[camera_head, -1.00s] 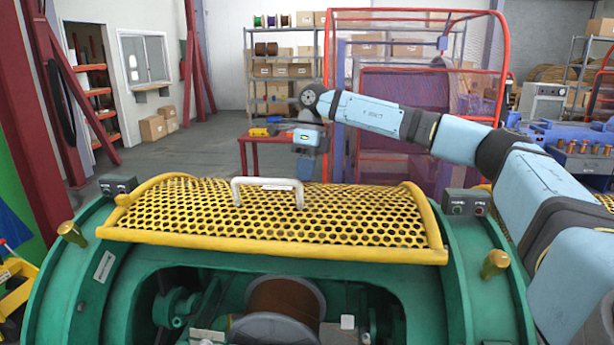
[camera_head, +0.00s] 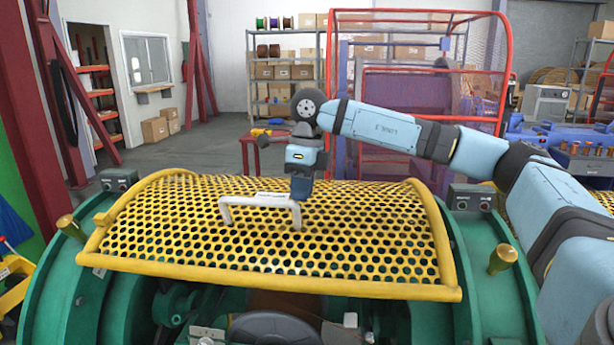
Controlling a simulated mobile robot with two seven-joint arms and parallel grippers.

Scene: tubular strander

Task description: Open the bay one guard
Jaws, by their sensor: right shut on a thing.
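The bay one guard (camera_head: 350,245) is a curved yellow perforated cover with a tubular yellow rim, on top of the green machine body. A pale U-shaped handle (camera_head: 245,201) stands up from its upper middle. My right gripper (camera_head: 300,198) points down at the right end of the handle and is shut on it; its fingertips are partly hidden. Below the guard's front rim the bay opening (camera_head: 235,300) shows, with part of a dark reel (camera_head: 270,328) inside. My left gripper is not in view.
Control boxes stand at the left (camera_head: 118,180) and right (camera_head: 470,197) of the guard, with brass knobs (camera_head: 68,226) (camera_head: 503,258) nearby. A red table (camera_head: 262,143) and a red-framed cage (camera_head: 420,90) stand behind. My right arm spans the right side.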

